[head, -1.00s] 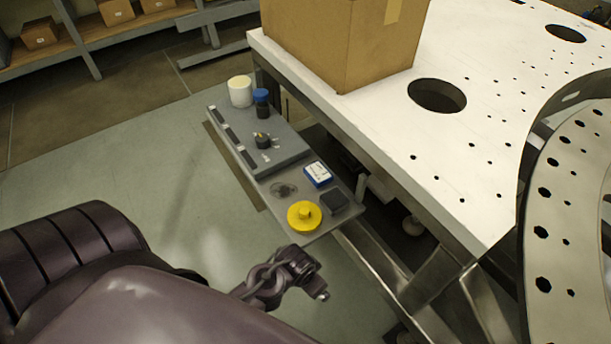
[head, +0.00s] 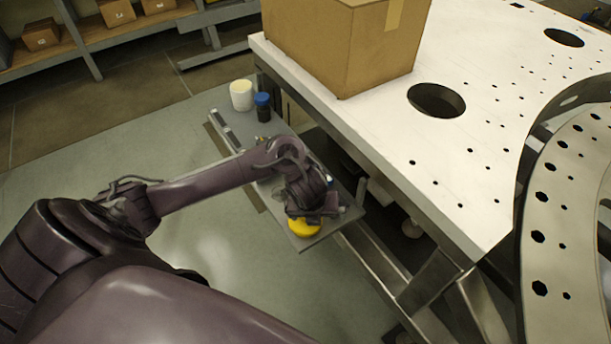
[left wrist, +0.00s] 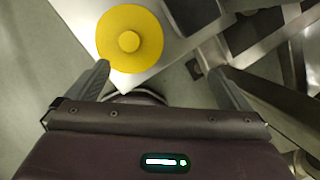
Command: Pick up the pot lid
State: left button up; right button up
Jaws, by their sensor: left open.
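The pot lid is a round yellow disc with a small raised knob. In the head view the lid (head: 304,228) lies near the front corner of the grey side shelf (head: 325,231), partly hidden by my left gripper (head: 315,214). In the left wrist view the lid (left wrist: 130,40) lies ahead of the fingers, left of the middle between them. My left gripper (left wrist: 160,78) is open and empty, with its two fingers wide apart, above the shelf corner. My right gripper is not in view.
A white cup (head: 241,96) and a dark bottle with a blue cap (head: 263,105) stand at the shelf's far end. The large white plate table (head: 450,150) runs close along the right, with a cardboard box (head: 345,50) on it. Open floor lies to the left.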

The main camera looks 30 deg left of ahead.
pick_arm(q)
jog(key=m+y, duration=0.1)
jog(key=m, duration=0.1)
send_over(303, 223)
jog(key=shift+f+g, duration=0.3)
jog(key=b+x, duration=0.1)
jog(key=x, duration=0.4)
jog(key=shift+d, duration=0.15)
jog(key=shift+w+f, duration=0.2)
jog(key=shift+f, duration=0.35)
jog(key=c, duration=0.7)
jog(key=shift+r, duration=0.2)
